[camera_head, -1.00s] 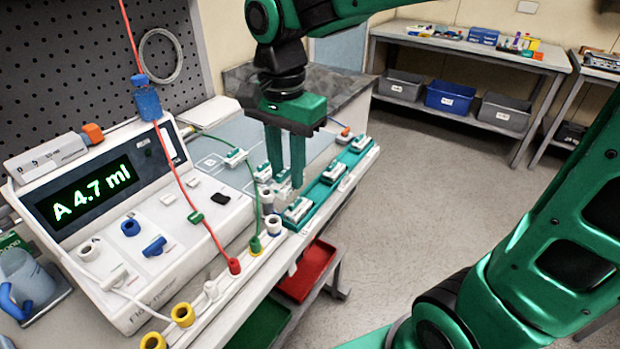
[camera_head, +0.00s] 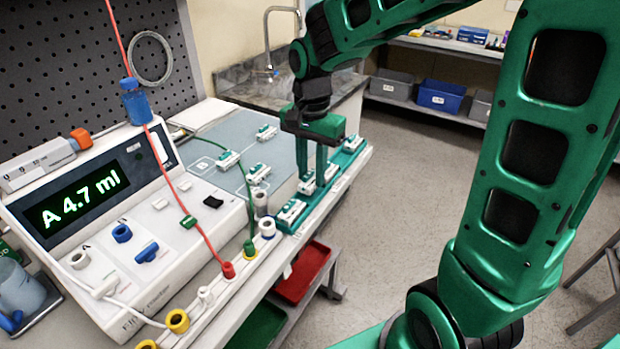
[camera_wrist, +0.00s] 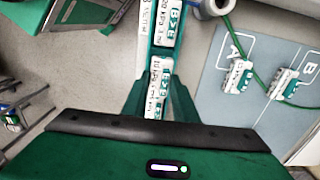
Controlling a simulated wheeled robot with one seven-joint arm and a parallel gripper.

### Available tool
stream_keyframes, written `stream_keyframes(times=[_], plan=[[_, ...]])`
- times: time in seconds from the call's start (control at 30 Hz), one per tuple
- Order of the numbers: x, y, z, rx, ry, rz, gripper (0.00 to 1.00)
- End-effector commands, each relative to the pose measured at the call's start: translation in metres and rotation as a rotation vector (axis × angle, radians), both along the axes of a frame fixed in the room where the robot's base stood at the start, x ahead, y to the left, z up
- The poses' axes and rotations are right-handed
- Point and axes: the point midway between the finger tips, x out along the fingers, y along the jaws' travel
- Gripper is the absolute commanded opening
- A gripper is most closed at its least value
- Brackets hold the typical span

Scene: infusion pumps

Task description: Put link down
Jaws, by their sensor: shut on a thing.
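My gripper (camera_head: 317,186) points down over the teal rack (camera_head: 283,225) along the table's right edge. It is shut on a white-and-green link (camera_head: 308,185), at or just above the rack; whether it is seated is unclear. The fingers partly hide it. Another rack link (camera_head: 291,211) sits nearer, and one more (camera_head: 352,144) sits at the far end. The wrist view shows labelled links (camera_wrist: 165,22) in line along the rack, below my gripper (camera_wrist: 157,95).
Several links (camera_head: 227,160) lie on the grey-blue mat (camera_head: 205,145) left of the rack. A pump (camera_head: 90,195) reads "A 4.7 ml". Coloured ports and a green tube (camera_head: 246,205) are close by. A red tray (camera_head: 302,272) is below the table edge.

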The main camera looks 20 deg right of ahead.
Motion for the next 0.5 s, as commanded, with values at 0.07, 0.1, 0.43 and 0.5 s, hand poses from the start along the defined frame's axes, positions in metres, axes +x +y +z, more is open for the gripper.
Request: stream_keyframes(times=[0.07,0.1,0.43,0.5], plan=[[-0.001,0.0,-0.012,0.0,0.002,0.0,0.04],[-0.001,0.0,-0.017,0.0,0.004,0.0,0.04],[0.0,0.0,-0.024,0.0,0.0,0.0,0.04],[0.0,0.001,-0.025,0.0,0.0,0.0,0.04]])
